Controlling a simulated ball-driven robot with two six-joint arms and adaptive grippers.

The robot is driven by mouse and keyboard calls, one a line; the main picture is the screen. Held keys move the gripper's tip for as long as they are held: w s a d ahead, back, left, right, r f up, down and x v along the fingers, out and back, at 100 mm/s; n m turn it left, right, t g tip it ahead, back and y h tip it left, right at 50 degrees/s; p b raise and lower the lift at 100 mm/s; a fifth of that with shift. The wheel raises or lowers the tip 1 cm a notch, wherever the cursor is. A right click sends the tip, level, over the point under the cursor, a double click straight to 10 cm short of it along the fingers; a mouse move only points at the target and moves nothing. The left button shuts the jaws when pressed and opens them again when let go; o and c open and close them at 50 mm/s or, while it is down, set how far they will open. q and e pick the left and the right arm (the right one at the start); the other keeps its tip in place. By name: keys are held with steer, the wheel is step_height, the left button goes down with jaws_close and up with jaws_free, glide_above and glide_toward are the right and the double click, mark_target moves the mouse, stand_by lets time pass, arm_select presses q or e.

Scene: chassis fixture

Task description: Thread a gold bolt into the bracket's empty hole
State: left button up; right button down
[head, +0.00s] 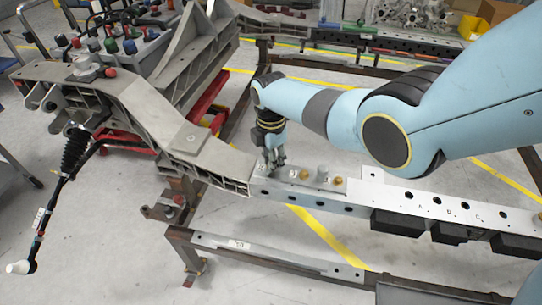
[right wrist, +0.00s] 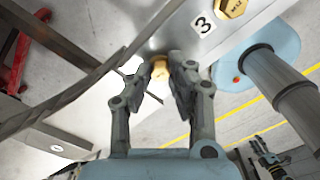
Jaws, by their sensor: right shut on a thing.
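The bracket is a long pale metal beam (head: 310,191) crossing the head view at the middle right; its surface also shows in the right wrist view (right wrist: 178,38). My right gripper (head: 274,164) is low at the beam's left end. In the right wrist view its fingers (right wrist: 160,76) are shut on a gold bolt (right wrist: 160,67), whose head shows between the tips. I cannot tell how deep the bolt sits; its shank and the hole under it are hidden. Another gold bolt (right wrist: 233,7) sits by the label 3 (right wrist: 202,25).
A large grey casting (head: 150,115) adjoins the beam's left end. A rusty frame (head: 215,245) runs below. Floor is open at the lower left.

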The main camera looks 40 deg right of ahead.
steer(key=shift+s+a+f+m, duration=0.15)
steer(key=shift+s+f+m, duration=0.15)
steer(key=shift+m, duration=0.7)
